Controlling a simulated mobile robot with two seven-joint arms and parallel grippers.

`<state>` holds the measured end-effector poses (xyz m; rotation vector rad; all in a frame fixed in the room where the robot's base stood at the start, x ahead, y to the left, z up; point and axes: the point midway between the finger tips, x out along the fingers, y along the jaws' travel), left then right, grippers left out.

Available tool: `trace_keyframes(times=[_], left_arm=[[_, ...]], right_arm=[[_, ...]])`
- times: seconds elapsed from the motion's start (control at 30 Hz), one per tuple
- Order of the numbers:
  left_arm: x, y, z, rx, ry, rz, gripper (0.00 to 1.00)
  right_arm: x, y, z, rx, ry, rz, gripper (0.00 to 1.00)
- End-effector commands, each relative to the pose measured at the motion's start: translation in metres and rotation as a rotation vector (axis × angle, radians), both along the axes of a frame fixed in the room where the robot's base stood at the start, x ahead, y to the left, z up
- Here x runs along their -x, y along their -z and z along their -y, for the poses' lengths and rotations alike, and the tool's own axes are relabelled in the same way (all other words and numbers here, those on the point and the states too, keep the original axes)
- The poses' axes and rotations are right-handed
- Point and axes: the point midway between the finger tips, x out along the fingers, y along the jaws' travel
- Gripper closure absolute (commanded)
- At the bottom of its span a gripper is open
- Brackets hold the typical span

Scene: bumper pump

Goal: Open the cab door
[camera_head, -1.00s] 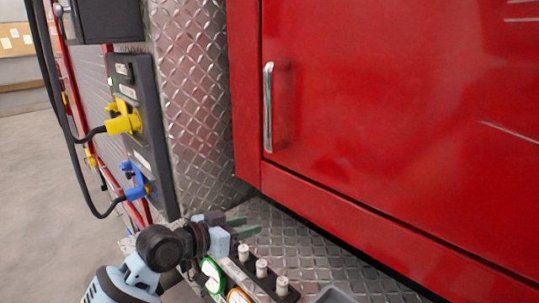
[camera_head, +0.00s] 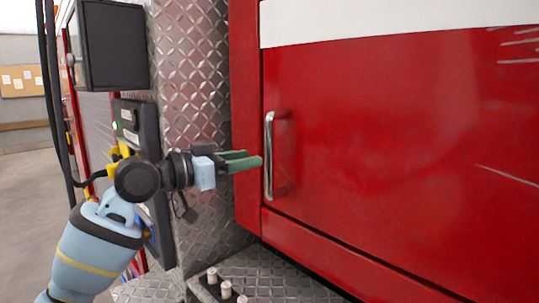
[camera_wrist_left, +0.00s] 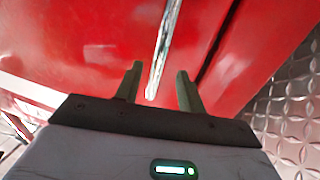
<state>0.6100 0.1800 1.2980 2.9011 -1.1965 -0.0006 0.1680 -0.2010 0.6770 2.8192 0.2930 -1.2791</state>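The red cab door (camera_head: 390,140) fills the right of the head view and looks shut. Its upright silver handle (camera_head: 269,155) is near the door's left edge. My left gripper (camera_head: 258,161) is just left of the handle, with its green fingers pointing at it. In the left wrist view the gripper (camera_wrist_left: 158,80) is open, and the handle (camera_wrist_left: 165,45) shows between and beyond the two fingertips. I see no contact with the handle. My right gripper is in neither view.
Diamond-plate metal (camera_head: 190,60) stands left of the door. A dark panel box (camera_head: 112,45) and a control panel with yellow fittings are further left. A ledge with several white-topped knobs (camera_head: 225,289) is below. Open floor (camera_head: 30,220) lies at the far left.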

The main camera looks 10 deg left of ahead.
Motion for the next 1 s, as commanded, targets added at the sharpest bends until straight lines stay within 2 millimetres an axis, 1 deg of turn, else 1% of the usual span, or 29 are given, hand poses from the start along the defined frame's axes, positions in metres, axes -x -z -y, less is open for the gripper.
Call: trace_keyframes(times=[0.03,0.2,0.4,0.57,0.83,1.0], left_arm=[[-0.004,-0.003,0.006,0.002,0.001,0.002,0.61],[-0.023,-0.004,0.025,0.002,0.001,0.002,0.61],[-0.04,-0.003,0.041,0.001,0.0,0.002,0.61],[-0.046,-0.001,0.046,-0.001,-0.001,0.003,0.61],[-0.047,-0.001,0.047,-0.002,-0.001,0.002,0.61],[-0.046,-0.001,0.047,-0.001,-0.001,0.001,0.83]], right_arm=[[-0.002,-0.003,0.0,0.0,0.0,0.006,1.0],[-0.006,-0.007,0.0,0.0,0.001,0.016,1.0],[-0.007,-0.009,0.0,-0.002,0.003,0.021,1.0],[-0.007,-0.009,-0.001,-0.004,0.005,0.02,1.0],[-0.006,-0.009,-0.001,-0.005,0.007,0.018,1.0],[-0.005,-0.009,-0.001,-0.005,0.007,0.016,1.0]])
